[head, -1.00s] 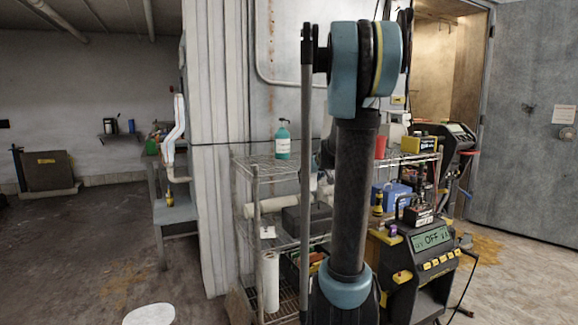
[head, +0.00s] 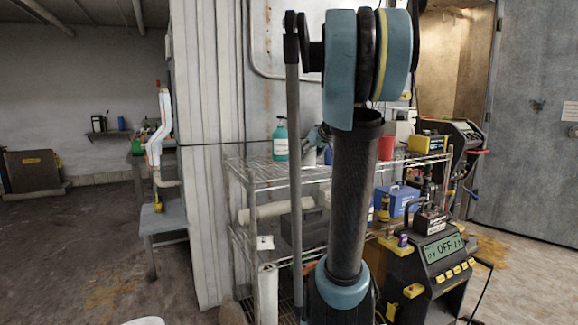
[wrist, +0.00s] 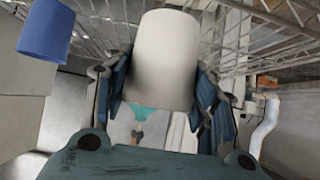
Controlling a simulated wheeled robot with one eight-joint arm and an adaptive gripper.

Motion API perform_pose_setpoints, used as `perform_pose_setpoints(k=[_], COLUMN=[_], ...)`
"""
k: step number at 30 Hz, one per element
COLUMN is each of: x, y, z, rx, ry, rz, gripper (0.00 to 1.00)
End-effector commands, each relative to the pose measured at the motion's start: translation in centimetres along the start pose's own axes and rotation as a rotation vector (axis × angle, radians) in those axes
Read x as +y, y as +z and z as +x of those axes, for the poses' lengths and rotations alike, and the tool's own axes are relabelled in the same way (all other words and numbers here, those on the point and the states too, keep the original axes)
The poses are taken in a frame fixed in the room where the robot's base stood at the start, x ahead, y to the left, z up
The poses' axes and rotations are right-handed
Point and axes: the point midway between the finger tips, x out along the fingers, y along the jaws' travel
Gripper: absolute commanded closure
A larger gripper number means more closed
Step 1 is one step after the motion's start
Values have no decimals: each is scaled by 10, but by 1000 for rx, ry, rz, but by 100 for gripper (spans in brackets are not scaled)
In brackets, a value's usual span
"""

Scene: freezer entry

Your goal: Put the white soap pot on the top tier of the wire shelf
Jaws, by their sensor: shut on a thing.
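The white soap pot (wrist: 166,58) is between the fingers of my gripper (wrist: 165,95) in the wrist view. The gripper is shut on it, with a dark, teal-edged finger along each side. In the head view my own arm hides most of the gripper and pot, so their exact height over the shelf is unclear. The wire shelf (head: 262,172) stands behind my arm. Its top tier carries a teal pump bottle (head: 280,140) at the left and a red cup (head: 386,147) toward the right. Shelf wires (wrist: 255,45) also show around the pot in the wrist view.
A blue cylindrical thing (wrist: 46,30) is near the pot's left in the wrist view. A yellow box (head: 427,144) stands at the top tier's right end. A blue box (head: 397,199) and a black-yellow machine (head: 440,265) are at the right. Open floor (head: 80,240) lies at the left.

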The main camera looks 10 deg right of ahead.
Motion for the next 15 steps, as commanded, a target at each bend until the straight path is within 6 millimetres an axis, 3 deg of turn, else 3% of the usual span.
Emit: perform_pose_setpoints(k=[5, 15], x=[1, 9], y=[-5, -40], z=[6, 53], rx=[-1, -1], ry=[0, 7], rz=[1, 5], gripper=[75, 75])
